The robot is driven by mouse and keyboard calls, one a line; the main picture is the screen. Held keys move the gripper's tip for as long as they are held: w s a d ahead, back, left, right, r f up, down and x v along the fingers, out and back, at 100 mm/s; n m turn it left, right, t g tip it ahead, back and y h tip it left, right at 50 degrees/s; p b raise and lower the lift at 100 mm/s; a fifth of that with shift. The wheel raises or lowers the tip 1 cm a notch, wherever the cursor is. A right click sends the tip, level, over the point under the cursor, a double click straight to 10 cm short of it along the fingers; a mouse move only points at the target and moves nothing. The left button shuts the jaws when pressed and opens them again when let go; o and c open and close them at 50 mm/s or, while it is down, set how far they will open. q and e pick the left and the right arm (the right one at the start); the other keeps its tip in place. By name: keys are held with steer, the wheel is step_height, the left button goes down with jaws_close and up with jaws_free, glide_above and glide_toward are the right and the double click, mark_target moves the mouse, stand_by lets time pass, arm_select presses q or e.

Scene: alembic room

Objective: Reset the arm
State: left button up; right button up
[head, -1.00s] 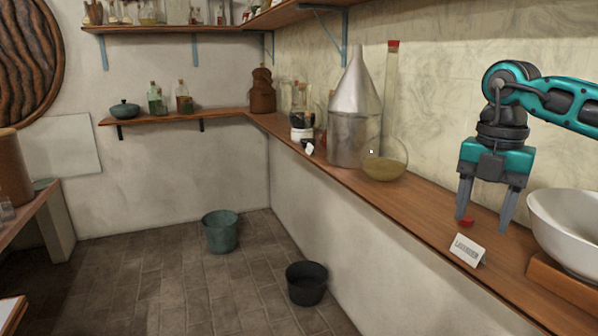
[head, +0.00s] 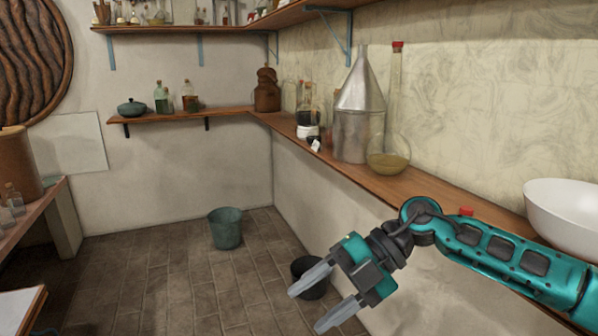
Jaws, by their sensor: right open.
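My right gripper (head: 326,304) is open and empty. It hangs in the air in front of the wooden counter, with its fingers pointing down and left over the floor. My right arm comes in from the lower right and covers part of the counter's front edge. Behind the arm a small red cap (head: 466,211) shows on the counter; what lies below it is hidden. My left gripper is not in view.
The counter (head: 400,186) along the right wall carries a metal funnel-topped vessel (head: 352,124), a long-necked flask (head: 389,160) and a white bowl (head: 570,214). A dark bucket (head: 312,268) stands partly behind the gripper. A green bucket (head: 226,228) stands farther back.

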steer(key=s+a+r+m+t+y, duration=0.1)
steer(key=s+a+m+t+y, duration=0.1)
steer(key=a+m+t+y, duration=0.6)
steer(key=s+d+f+m+t+h, duration=0.2)
steer(key=d+f+m+t+h, duration=0.3)
steer(key=d+f+m+h, duration=0.2)
steer(key=s+d+f+m+t+h, duration=0.2)
steer(key=d+f+m+t+h, duration=0.2)
steer(key=d+f+m+h, duration=0.3)
steer(key=d+f+m, duration=0.3)
steer(key=f+m, duration=0.3)
steer(key=f, duration=0.2)
steer(key=shift+d+m+t, duration=0.3)
steer(key=shift+d+t, duration=0.1)
steer(key=s+d+f+g+h, duration=0.1)
steer(key=s+f, duration=0.1)
steer(key=s, duration=0.1)
steer(key=s+d+f+m+g+h, duration=0.1)
steer(key=s+d+f, duration=0.1)
steer(key=f, duration=0.1)
steer(key=s+d+f+g+h, duration=0.1)
steer(key=s+d+f, duration=0.1)
steer(key=s, duration=0.1)
steer(key=shift+s+d+f+m+g, duration=0.1)
steer(key=shift+s+f+m+g, duration=0.2)
steer(key=shift+m, duration=0.1)
steer(key=shift+c, duration=0.3)
